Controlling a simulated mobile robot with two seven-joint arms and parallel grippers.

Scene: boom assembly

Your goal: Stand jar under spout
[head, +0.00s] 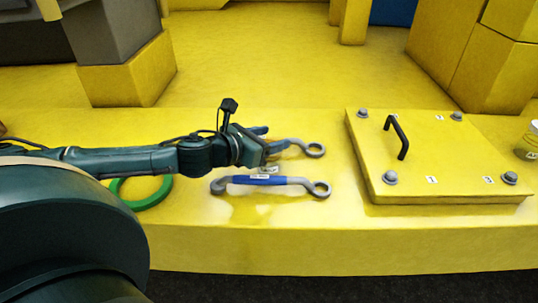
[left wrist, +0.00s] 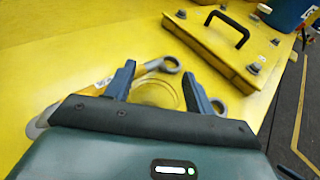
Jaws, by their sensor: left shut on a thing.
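My left gripper (head: 262,150) is over the yellow table, above two wrenches. In the left wrist view its two blue fingers (left wrist: 162,92) stand apart, closed on a clear round thing (left wrist: 154,94) that looks like the glass jar seen from above. The jar's lower part is hard to make out in the head view. Another clear jar with a label and a pale lid (head: 526,142) stands at the far right edge, partly cut off. No spout can be made out. My right gripper is not in view.
A blue-handled wrench (head: 262,181) and a second wrench (head: 312,149) lie near the gripper. A green ring (head: 142,202) lies to the left. A bolted yellow plate with a black handle (head: 397,137) stands to the right. A blue container (left wrist: 291,12) shows in the left wrist view.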

